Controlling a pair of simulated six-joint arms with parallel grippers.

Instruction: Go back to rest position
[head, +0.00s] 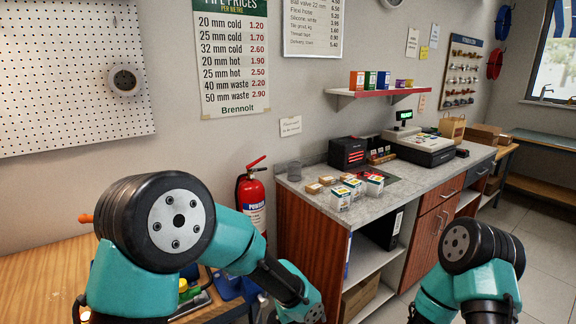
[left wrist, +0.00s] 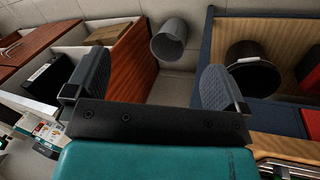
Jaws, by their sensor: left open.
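My left gripper (left wrist: 153,82) shows in the left wrist view with its two dark fingers wide apart. Nothing is between the fingers; a grey bin (left wrist: 169,40) stands on the floor beyond them. In the head view my left arm's teal links and black joint fill the lower left, and the gripper itself is out of frame. My right arm's links show at the lower right, and its gripper is out of frame too.
A grey counter (head: 425,175) with small boxes (head: 341,198) and a cash register (head: 424,148) runs along the wall. A red fire extinguisher (head: 252,196) stands beside it. A wooden bench (head: 40,275) is at lower left. In the wrist view a black bucket (left wrist: 252,70) is at right.

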